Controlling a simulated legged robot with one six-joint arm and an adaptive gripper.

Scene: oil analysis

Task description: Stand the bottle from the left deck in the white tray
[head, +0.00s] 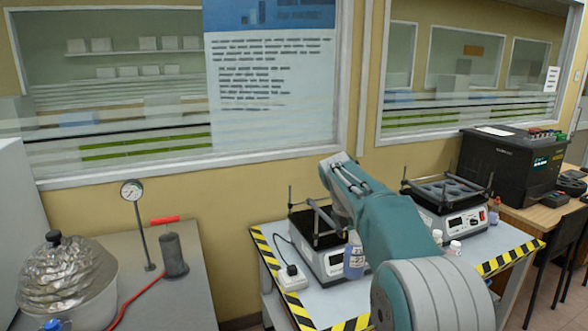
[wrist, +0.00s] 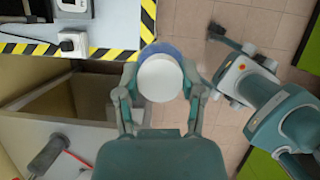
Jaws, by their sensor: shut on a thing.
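My gripper (wrist: 160,92) is shut on a bottle (wrist: 160,78) in the wrist view. The bottle shows a round white cap and a blue body below it, with a finger on each side. It is over the floor, just off the striped table corner. In the head view my arm hides the gripper. A blue bottle (head: 354,262) shows beside my arm, in front of the left shaker; it seems to be the held one. The left shaker's deck (head: 318,228) is a dark platform with posts, partly hidden by my arm. I cannot make out a white tray.
The table with striped edges (head: 262,248) carries a power outlet (head: 290,278), a right shaker (head: 452,212) and small bottles (head: 455,247). A grey bench (head: 185,298) at left holds a foil-covered vessel (head: 68,275), a gauge (head: 132,190) and a red-handled pump (head: 174,255).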

